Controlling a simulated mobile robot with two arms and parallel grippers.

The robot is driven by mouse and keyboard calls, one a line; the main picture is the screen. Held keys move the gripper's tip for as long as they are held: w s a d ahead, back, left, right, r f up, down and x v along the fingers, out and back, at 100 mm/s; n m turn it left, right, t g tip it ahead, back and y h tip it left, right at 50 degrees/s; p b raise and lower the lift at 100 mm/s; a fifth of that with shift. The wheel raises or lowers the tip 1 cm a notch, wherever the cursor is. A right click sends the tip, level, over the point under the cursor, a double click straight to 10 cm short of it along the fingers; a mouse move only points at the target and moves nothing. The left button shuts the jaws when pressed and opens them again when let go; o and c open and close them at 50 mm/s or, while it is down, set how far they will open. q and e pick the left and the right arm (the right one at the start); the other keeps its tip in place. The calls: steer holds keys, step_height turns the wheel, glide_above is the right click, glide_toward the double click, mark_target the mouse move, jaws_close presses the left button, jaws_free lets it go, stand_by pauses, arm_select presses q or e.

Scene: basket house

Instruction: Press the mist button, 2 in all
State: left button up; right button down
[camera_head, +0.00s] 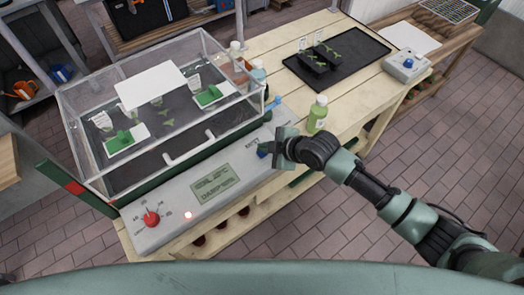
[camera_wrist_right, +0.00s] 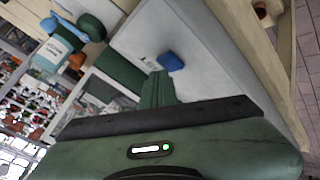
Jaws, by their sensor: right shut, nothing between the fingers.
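A blue button (camera_head: 264,151) sits at the right end of the grey control panel (camera_head: 235,180) of the glass propagator; the small label beside it is too blurred to read. The panel also carries a greenish display (camera_head: 215,184), a red knob (camera_head: 151,218) and a small glowing light (camera_head: 187,215). My right gripper (camera_head: 279,149) is shut and empty, its tips right beside the blue button. In the right wrist view the blue button (camera_wrist_right: 171,61) lies just past the shut fingertips (camera_wrist_right: 158,78); I cannot tell whether they touch. My left gripper is out of view.
A green bottle (camera_head: 317,114) stands close beside my right gripper. A black tray (camera_head: 337,63) with seedlings and a small grey box (camera_head: 407,65) with a blue top are farther along the wooden bench (camera_head: 280,42). Small bottles stand by the glass case (camera_head: 150,95).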

mark_target(265, 154)
steer(key=shift+f+b, duration=0.3)
steer(key=shift+f, duration=0.2)
stand_by(0.7)
steer(key=shift+r+p, duration=0.9)
step_height(265, 154, up, 5)
steer(key=p, duration=0.4)
steer(key=shift+r+p, duration=0.1)
steer(key=shift+p, duration=0.3)
